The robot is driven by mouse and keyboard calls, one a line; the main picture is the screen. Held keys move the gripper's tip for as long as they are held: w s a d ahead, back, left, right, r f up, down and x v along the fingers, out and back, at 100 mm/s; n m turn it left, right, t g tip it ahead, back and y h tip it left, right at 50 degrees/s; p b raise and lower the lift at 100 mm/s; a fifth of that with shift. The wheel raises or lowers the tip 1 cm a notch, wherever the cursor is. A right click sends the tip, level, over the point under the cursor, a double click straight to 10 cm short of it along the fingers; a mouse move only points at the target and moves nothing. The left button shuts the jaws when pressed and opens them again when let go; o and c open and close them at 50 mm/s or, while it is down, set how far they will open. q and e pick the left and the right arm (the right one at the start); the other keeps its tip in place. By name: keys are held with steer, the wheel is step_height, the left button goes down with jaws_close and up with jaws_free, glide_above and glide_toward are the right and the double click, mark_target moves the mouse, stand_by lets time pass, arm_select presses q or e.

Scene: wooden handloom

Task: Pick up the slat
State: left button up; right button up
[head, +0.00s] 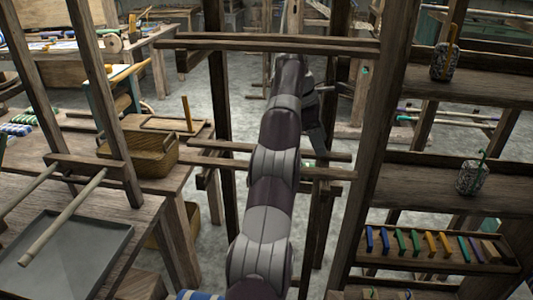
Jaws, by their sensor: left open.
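My left arm reaches forward from the bottom middle into the wooden loom frame. My left gripper (318,135) is open at its far end, angled downward, and partly hidden by my own wrist. The lower bars pass behind my arm. I cannot tell which of these bars is the slat. Nothing is seen between the jaws. My right gripper is not in view.
Upright posts (372,150) stand right of my arm, and a thinner post (225,120) stands left.

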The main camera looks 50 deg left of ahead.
mark_target(333, 156)
arm_select(q)
steer(key=x, duration=0.1)
steer(key=b+x, duration=0.1)
steer(key=x, duration=0.1)
steer(key=shift+s+a, duration=0.1)
steer(key=shift+a, duration=0.1)
steer(key=shift+r, duration=0.1)
jaws_close()
